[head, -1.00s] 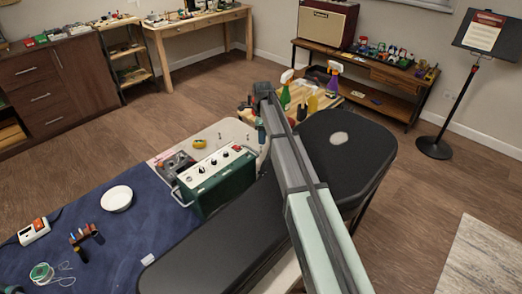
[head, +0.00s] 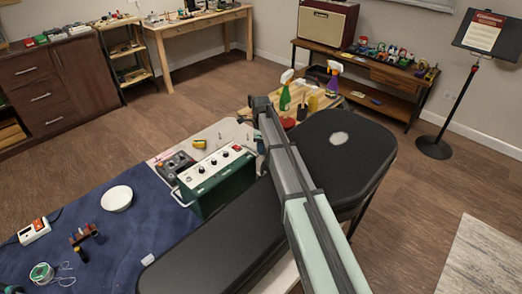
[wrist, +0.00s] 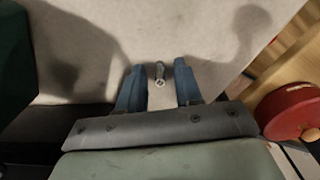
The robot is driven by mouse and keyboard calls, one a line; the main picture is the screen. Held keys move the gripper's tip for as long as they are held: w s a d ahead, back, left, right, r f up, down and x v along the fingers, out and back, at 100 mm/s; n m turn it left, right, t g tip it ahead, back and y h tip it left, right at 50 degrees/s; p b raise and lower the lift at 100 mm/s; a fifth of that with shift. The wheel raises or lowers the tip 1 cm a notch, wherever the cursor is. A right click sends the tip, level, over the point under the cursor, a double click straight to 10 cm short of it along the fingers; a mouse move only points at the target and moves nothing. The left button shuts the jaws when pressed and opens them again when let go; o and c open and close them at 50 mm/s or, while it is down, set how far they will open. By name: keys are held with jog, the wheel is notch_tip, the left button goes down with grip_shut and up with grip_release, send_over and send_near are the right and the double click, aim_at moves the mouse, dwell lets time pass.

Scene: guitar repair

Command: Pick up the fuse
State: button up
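A small metallic cylinder that looks like the fuse (wrist: 160,74) is on the pale surface in the wrist view, between the two blue fingertips. My gripper (wrist: 158,76) is open, with a gap on each side of the fuse. I cannot tell how far the fingertips are above the surface. In the head view my gripper (head: 261,148) is mostly hidden behind my own arm, just right of the green control box, and the fuse is hidden there.
The green box (head: 222,184) with knobs stands close left of my gripper. A long black case (head: 215,245) lies in front. A red round object (wrist: 296,112) is close on the right in the wrist view. A white bowl (head: 117,198) sits on the blue cloth (head: 60,195).

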grip_shut()
dwell(0.3)
